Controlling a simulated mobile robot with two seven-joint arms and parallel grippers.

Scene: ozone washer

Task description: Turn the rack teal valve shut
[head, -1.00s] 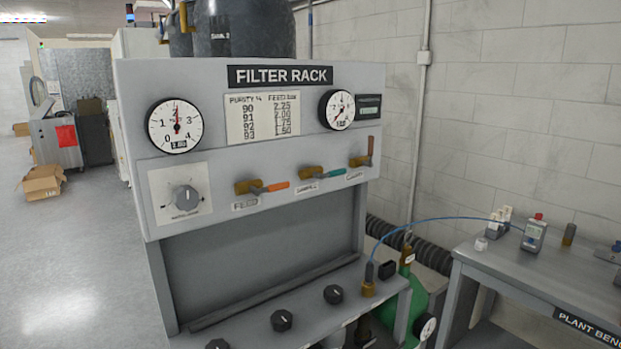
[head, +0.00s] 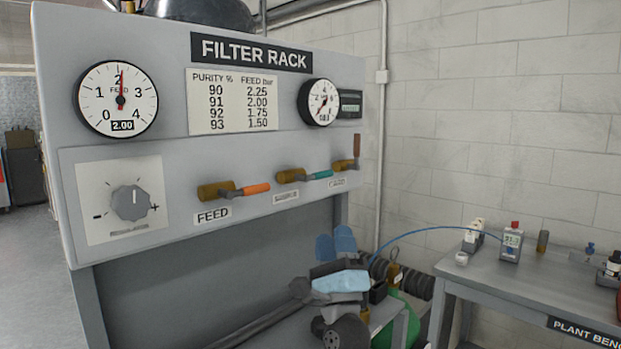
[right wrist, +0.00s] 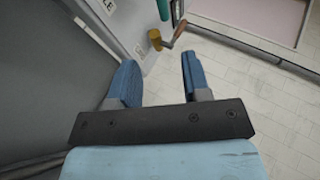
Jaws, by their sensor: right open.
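The teal valve (head: 322,174) is on the filter rack panel, in the middle of three valves. Its brass body is at left, and its teal handle points right, roughly level. My right gripper (head: 335,240) is open and empty, below and to the right of the teal valve, apart from it, with blue fingers pointing up. In the right wrist view the right gripper (right wrist: 158,76) has its fingers spread. Part of the teal handle (right wrist: 163,9) shows beyond them at the top edge. My left gripper is out of view.
The orange feed valve (head: 235,190) is left of the teal one. A brown-handled valve (head: 356,150), handle upright, is to its right. The regulator knob (head: 132,203) and gauge (head: 117,99) are at left. A plant bench (head: 500,280) stands right.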

